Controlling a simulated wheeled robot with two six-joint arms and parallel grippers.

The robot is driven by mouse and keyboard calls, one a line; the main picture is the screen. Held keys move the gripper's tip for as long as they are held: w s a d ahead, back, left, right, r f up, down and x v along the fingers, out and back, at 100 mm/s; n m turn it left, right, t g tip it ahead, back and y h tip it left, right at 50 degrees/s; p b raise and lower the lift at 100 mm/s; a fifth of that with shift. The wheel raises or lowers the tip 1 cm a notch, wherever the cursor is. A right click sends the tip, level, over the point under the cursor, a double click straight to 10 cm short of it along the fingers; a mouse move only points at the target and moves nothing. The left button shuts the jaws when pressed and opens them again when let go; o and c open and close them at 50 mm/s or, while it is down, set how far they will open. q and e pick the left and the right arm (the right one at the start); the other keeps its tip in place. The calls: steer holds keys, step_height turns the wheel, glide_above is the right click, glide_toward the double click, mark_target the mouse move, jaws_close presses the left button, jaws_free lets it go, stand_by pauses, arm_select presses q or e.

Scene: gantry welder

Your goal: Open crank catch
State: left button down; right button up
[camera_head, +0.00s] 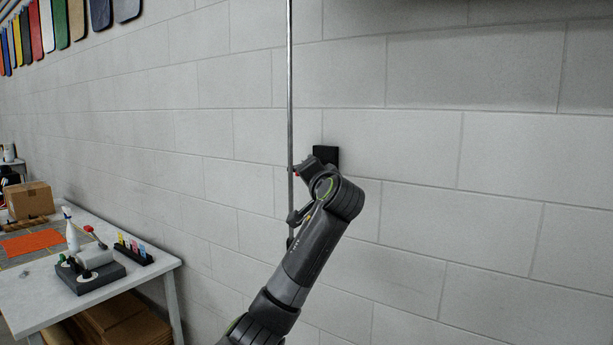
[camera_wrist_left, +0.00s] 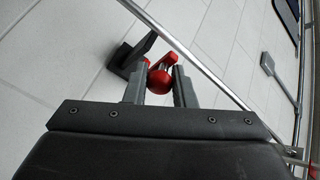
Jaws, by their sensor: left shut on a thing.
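The crank catch shows in the left wrist view as a black angled piece (camera_wrist_left: 131,56) with a red crank part (camera_wrist_left: 160,80) beside it. My left gripper (camera_wrist_left: 159,86) has its two grey fingers on either side of the red part and is shut on it. In the head view my left arm rises from the bottom centre. Its gripper (camera_head: 299,171) is by the vertical metal rod, with a small spot of red showing there. A black plate (camera_head: 326,154) sits on the wall just behind. The wrist hides most of the catch. My right gripper is not in view.
A thin vertical metal rod (camera_head: 290,80) runs down close to the gripper. A grey block wall (camera_head: 450,220) stands behind. At the lower left, a white table (camera_head: 40,312) holds a spray bottle (camera_head: 71,232), a cardboard box (camera_head: 29,200) and other items.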

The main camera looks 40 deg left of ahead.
arm_select(q)
steer(key=shift+w+d+f, duration=0.1)
steer(key=shift+f, duration=0.05)
stand_by(0.3)
steer(key=c, duration=1.3)
jaws_free()
steer(key=shift+o, duration=0.2)
steer(key=shift+s+d+b, duration=0.25)
steer(key=shift+d+b, duration=0.1)
steer(key=shift+d, duration=0.05)
steer(key=b+v, duration=0.6)
steer(key=v, duration=1)
steer(key=shift+d, duration=0.2)
